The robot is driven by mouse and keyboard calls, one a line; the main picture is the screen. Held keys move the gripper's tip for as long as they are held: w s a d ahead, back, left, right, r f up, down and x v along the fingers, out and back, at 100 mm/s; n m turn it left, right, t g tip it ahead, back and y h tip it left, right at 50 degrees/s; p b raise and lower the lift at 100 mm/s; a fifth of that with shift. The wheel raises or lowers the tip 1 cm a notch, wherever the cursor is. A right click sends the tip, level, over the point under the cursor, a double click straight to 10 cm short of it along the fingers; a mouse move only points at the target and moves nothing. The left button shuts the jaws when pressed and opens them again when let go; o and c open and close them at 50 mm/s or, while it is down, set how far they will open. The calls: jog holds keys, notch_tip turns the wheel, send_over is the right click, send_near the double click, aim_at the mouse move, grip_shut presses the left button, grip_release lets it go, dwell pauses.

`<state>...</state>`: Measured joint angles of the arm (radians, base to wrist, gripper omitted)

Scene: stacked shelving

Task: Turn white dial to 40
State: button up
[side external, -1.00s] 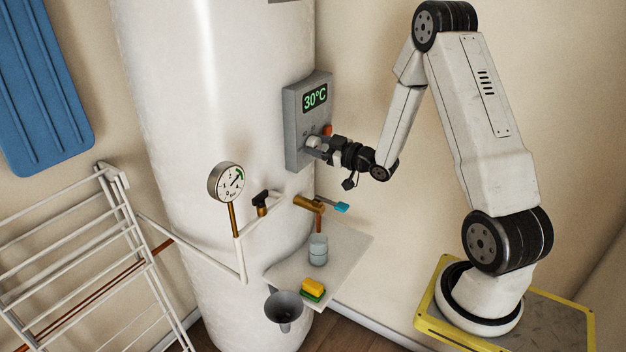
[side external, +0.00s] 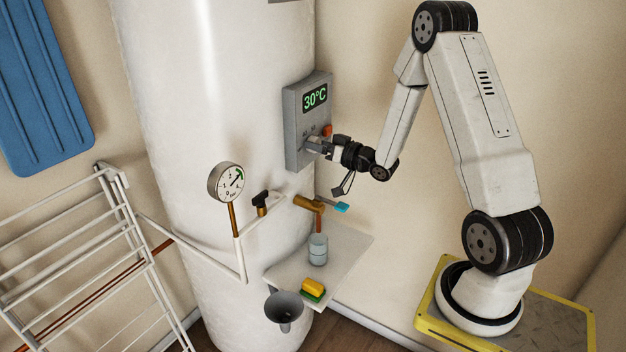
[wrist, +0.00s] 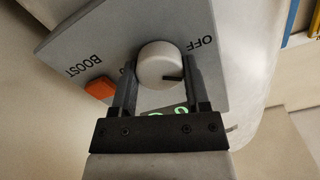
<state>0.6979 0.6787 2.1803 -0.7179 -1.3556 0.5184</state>
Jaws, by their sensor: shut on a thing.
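The white dial (wrist: 157,66) sits on the grey control box, with a dark pointer mark on its face. The box (side external: 293,128) is mounted on the white tank, and its green display (side external: 315,97) reads 30°C. My gripper (wrist: 155,75) is shut on the dial, one finger on each side of it. In the side external view my gripper (side external: 322,146) is at the lower part of the box and hides most of the dial. In the wrist view "OFF" and "BOOST" show on the panel; the other markings are mostly hidden.
An orange button (wrist: 99,87) is close to the dial by "BOOST". Below the box are a brass tap (side external: 308,203) with a blue lever, a pressure gauge (side external: 226,182), and a shelf (side external: 345,250) with a cup (side external: 318,249) and sponges (side external: 313,287). A drying rack (side external: 85,260) stands left.

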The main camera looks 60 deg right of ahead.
jog(key=m, duration=0.5)
dwell(0.4)
jog(key=o, duration=1.3)
jog(key=shift+s, duration=0.15)
jog(key=shift+s, duration=3.8)
jog(key=shift+w, duration=0.1)
